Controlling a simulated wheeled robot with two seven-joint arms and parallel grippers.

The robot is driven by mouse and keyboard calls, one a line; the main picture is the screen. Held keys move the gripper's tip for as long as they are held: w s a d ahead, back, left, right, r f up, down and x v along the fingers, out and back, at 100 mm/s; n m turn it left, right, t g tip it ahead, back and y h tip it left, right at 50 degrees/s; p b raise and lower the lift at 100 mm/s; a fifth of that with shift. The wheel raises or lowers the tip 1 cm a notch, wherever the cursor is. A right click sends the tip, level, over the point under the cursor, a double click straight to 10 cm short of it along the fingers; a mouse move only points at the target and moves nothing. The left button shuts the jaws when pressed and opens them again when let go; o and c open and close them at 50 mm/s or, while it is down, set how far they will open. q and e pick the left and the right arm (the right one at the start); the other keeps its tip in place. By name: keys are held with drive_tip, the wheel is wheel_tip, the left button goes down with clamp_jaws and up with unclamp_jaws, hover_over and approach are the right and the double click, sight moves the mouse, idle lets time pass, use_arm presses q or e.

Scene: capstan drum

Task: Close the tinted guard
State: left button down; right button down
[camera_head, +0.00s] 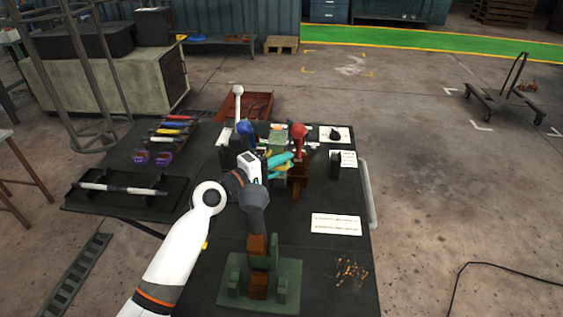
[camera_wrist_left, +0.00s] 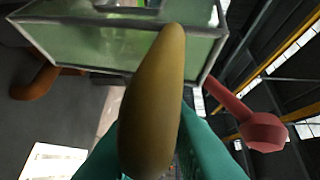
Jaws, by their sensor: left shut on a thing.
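The tinted guard shows as a greenish see-through box (camera_wrist_left: 95,48) across the top of the left wrist view. In the head view, a small pale green part (camera_head: 277,137) behind the gripper seems to be the same guard. My left gripper (camera_head: 281,162), with teal fingers, reaches over the table to the guard's near side. In the left wrist view its fingers are shut on a rounded yellow-brown handle (camera_wrist_left: 152,105), which stands in front of the guard. Where the handle joins the guard is hidden, and I cannot tell how far the guard stands open. My right gripper is not in view.
A red lever (camera_head: 298,133) stands just right of the gripper, also close in the left wrist view (camera_wrist_left: 262,130). A blue knob (camera_head: 246,128) and a white-topped lever (camera_head: 238,92) stand to its left. A green fixture (camera_head: 232,289) lies nearer.

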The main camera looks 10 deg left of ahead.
use_arm(q)
drive_tip(key=w+p, duration=0.1)
drive_tip(key=p, duration=0.2)
drive_tip(key=shift+w+r+n+g, duration=0.3)
drive_tip(key=shift+w+n+g, duration=0.05)
drive_tip(key=shift+n+g, duration=0.05)
drive_tip(key=c, duration=1.6)
unclamp_jaws()
drive_tip(key=shift+y, duration=0.3)
drive_tip(key=shift+o, duration=0.6)
drive_tip(key=shift+w+r, duration=0.1)
drive_tip(key=shift+r, duration=0.05)
drive_tip(key=b+v, duration=0.1)
drive_tip(key=v, duration=1.1)
